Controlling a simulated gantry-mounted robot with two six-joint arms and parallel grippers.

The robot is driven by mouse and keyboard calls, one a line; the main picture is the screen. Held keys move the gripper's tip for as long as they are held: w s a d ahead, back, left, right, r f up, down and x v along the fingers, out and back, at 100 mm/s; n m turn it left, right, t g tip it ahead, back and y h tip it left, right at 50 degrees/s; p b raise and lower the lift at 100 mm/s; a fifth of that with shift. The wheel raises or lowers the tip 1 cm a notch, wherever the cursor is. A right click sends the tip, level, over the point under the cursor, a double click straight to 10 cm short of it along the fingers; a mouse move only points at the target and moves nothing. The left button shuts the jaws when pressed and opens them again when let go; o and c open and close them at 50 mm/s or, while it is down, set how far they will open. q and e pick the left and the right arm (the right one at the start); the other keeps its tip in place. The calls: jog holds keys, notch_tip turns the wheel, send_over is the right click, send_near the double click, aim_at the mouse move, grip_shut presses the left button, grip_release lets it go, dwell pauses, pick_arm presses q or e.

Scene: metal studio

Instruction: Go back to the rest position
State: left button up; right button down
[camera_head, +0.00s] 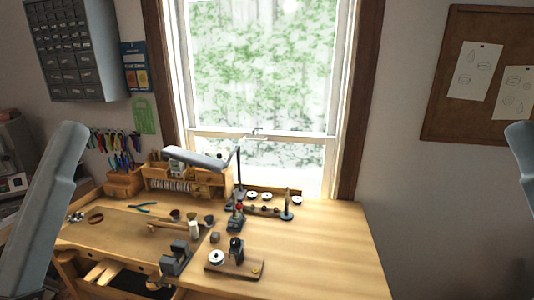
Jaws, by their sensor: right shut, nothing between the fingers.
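My left arm's grey link (45,205) rises along the left edge; its gripper is out of frame. My right arm's grey link (522,160) shows at the right edge. My right gripper (523,276) is only a dim, dark shape low at the right edge, partly cut off, shut and empty. It is to the right of the workbench (335,255) and apart from it.
The bench holds a small vise (175,260), a wooden-based tool (235,263), green-handled pliers (140,207), a lamp (200,158) and a plier rack (123,182). The bench's right side is clear. A window (262,80) and corkboard (440,105) are behind.

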pick_arm(q)
notch_tip(320, 180, up, 23)
jog(key=a+n+y+p, duration=0.2)
jog(key=n+y+p, duration=0.15)
jog(key=p, duration=2.05)
notch_tip(320, 180, down, 31)
jog(key=b, duration=3.1)
jog(key=shift+r+n+h, duration=0.15)
jog(key=shift+n+h, duration=0.2)
